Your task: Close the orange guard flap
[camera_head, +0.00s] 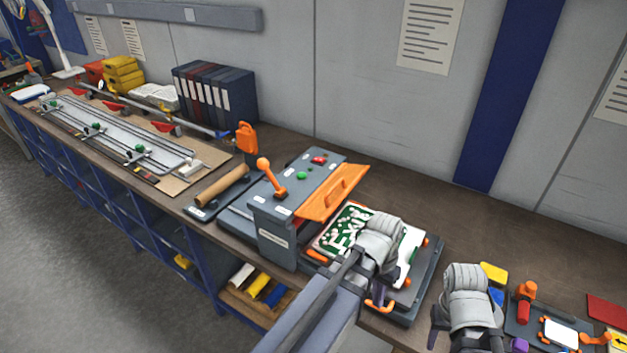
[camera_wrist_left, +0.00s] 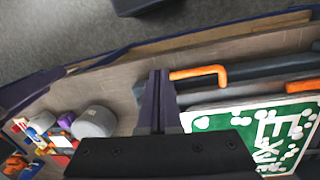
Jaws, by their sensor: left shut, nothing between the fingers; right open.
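The orange guard flap (camera_head: 332,192) is on the grey press-like machine (camera_head: 275,225); it stands out raised and tilted, with a slot handle in it. A green EXIT sign (camera_head: 345,228) lies on the dark bed beside the machine and shows in the left wrist view (camera_wrist_left: 265,135). My left gripper (camera_head: 381,288) is shut and empty over the bed's front side, apart from the flap. In the left wrist view its fingers (camera_wrist_left: 159,85) are beside an orange bar handle (camera_wrist_left: 200,74). My right gripper (camera_head: 466,335) is open, low to the right, its tips partly cut off.
An orange-knobbed lever (camera_head: 269,175) rises from the machine. A wooden roller (camera_head: 222,186) lies to its left. Small coloured parts and a dark fixture (camera_head: 540,320) lie at the right.

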